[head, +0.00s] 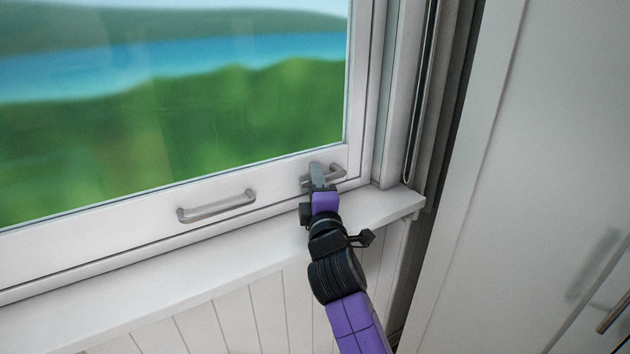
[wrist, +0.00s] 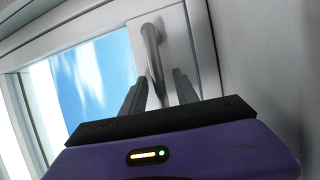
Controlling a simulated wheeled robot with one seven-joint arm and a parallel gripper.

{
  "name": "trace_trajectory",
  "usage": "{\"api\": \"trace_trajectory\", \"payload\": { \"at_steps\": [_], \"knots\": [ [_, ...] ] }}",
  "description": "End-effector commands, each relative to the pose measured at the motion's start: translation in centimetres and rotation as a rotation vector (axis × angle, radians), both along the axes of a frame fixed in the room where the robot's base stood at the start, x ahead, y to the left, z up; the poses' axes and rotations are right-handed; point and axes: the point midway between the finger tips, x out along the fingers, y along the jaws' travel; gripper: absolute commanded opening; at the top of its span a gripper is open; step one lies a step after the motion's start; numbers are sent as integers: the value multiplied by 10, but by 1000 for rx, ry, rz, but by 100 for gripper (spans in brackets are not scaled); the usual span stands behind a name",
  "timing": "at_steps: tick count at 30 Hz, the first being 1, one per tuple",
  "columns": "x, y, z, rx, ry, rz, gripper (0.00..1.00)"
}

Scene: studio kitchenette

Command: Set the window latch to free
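A grey bent metal piece (head: 338,171) sits on the lower right corner of the white window frame. It seems to be the latch, but its setting is unclear. In the wrist view a grey curved bar (wrist: 151,45) rises from the frame and bends at its top. My gripper (head: 317,172) is at this piece and hides part of it in the head view. In the wrist view its two fingers (wrist: 160,76) are apart, one on each side of the bar's lower end. I see gaps beside the bar; contact cannot be told.
A second grey bar handle (head: 216,206) is on the bottom rail, to the left. The white sill (head: 150,262) runs below the window and is clear. A dark vertical gap and a white cabinet side (head: 540,150) stand close on the right.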

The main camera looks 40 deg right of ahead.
Motion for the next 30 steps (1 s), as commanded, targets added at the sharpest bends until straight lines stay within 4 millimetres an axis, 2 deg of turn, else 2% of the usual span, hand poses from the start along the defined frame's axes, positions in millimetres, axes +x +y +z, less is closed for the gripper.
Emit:
{"api": "trace_trajectory", "payload": {
  "at_steps": [4,9,10,30],
  "knots": [
    [0,0,0,0,0,0,36],
    [0,0,0,0,0,0,3],
    [0,0,0,0,0,0,0],
    [0,1,-1,0,1,1,0]
  ]
}}
